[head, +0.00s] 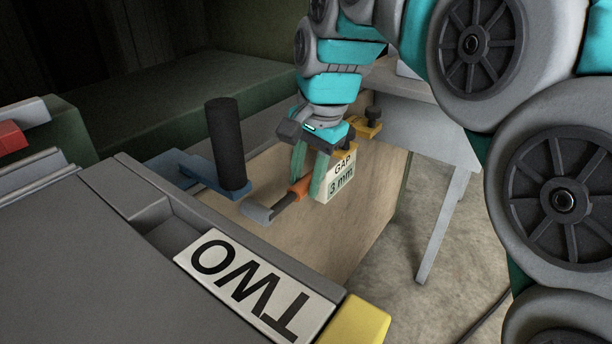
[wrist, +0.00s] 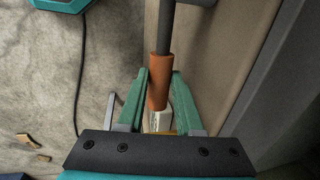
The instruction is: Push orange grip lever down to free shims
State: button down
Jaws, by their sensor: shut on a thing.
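The orange grip (head: 299,188) sits on a grey lever bar beside the wooden block in the head view. The grip also shows in the wrist view (wrist: 157,82), between my green fingers. My gripper (head: 307,187) is shut on the orange grip, with one finger on each side; its fingertips also show in the wrist view (wrist: 160,76). A label reading "GAP 3 mm" (head: 341,180) stands just to the right of my fingers. I cannot make out any shims.
A dark upright cylinder (head: 226,145) on a blue bracket (head: 192,168) stands left of the grip. A grey bench with a "TWO" plate (head: 252,286) and a yellow corner (head: 357,322) lies in front. A black knob on a yellow mount (head: 368,127) is behind. Concrete floor is open at right.

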notch_tip(320, 180, down, 2)
jog(key=shift+w+d+g+y+p, duration=0.1)
jog(key=shift+w+g+y+p, duration=0.05)
jog(key=shift+g+y+p, duration=0.75)
jog(key=shift+f+g+y, duration=0.6)
jog(key=shift+f+g, duration=0.3)
jog(key=shift+f, duration=0.05)
jog(key=c, duration=0.6)
grip_release()
jog(key=shift+v, duration=3.9)
